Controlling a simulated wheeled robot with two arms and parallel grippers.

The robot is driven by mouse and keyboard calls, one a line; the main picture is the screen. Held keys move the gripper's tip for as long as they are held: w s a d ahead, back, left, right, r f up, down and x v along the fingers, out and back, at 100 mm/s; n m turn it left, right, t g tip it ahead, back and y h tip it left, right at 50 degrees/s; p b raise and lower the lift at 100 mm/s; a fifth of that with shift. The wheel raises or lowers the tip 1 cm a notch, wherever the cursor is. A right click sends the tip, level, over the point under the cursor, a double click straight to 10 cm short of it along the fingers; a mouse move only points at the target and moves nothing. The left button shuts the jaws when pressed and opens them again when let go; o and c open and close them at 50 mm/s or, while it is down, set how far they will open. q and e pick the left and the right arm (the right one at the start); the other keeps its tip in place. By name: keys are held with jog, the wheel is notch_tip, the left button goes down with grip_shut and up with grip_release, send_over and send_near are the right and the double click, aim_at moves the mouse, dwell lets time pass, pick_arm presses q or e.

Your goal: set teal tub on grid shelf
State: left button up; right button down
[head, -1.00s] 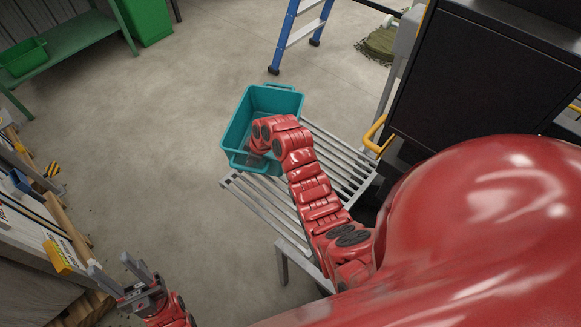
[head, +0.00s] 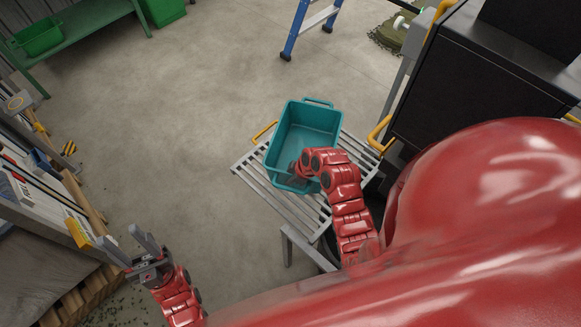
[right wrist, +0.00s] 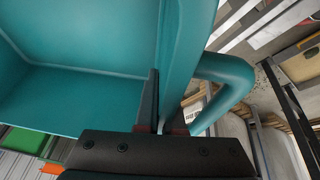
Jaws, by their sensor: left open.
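The teal tub (head: 308,125) is open-topped and empty apart from my gripper finger. In the head view it is over the grey slatted grid shelf (head: 272,185), covering its far left part; I cannot tell whether it touches the slats. My right gripper (head: 297,172) is at the tub's near end, partly hidden by my wrist. In the right wrist view, its fingers (right wrist: 166,125) are on either side of the tub wall, beside the looped handle (right wrist: 228,85). My left gripper (head: 122,238) is open and empty at lower left, away from the tub.
A yellow handle (head: 264,131) shows just left of the tub. A blue ladder (head: 300,28) stands behind. A loaded pallet (head: 75,290) is at lower left. The concrete floor (head: 180,110) left of the shelf is clear.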

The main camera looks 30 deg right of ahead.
jog(key=shift+f, duration=0.45)
jog(key=shift+f, duration=0.1)
jog(key=c, duration=1)
grip_release()
jog(key=shift+c, duration=0.2)
jog(key=shift+s+d+r, duration=0.15)
jog(key=shift+s+r, duration=0.1)
jog(key=shift+r, duration=0.3)
jog(key=shift+b+v, duration=1)
jog(key=shift+v, duration=2.2)
jog(key=shift+w, duration=0.1)
